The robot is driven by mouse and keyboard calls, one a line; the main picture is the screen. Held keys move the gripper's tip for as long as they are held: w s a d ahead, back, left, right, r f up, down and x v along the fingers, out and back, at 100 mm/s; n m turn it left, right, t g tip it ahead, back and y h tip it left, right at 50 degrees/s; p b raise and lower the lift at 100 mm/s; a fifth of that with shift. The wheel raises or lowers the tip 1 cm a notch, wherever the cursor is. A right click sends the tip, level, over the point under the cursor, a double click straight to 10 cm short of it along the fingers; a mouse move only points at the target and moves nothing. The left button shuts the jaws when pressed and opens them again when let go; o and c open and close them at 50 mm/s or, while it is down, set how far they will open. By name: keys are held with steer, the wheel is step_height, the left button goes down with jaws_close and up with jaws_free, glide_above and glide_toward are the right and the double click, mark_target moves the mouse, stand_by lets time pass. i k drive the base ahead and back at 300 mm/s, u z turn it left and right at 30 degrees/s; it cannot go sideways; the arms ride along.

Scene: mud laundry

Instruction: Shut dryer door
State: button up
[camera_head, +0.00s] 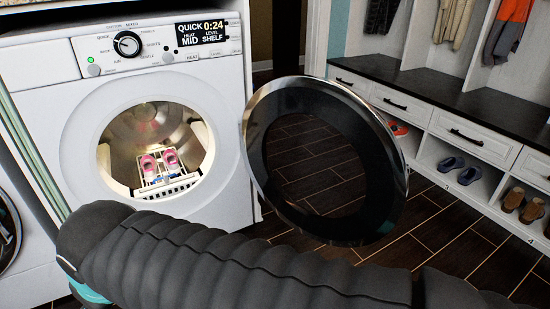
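The dryer (150,75) is white and stands at the left, with its round drum opening uncovered. The dryer door (397,150) is a round dark glass disc with a silver rim. It stands wide open, swung out to the right of the opening. Pink shoes (160,162) rest on a white rack (181,184) inside the lit drum. My grey, ribbed arm crosses the bottom of the view in front of the dryer and passes below the door. My gripper is not in view.
The control panel reads 0:24. A white bench cabinet (440,110) with drawers and shoe cubbies stands at the right, with coats hanging above. Another round machine door (8,232) shows at the left edge. Dark floor tiles (470,235) between door and bench are clear.

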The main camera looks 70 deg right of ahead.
mark_target(380, 153)
steer(key=u, duration=1.95)
steer(key=k, duration=2.95)
steer(key=z, duration=1.1)
steer(key=k, duration=0.65)
steer(key=z, duration=0.25)
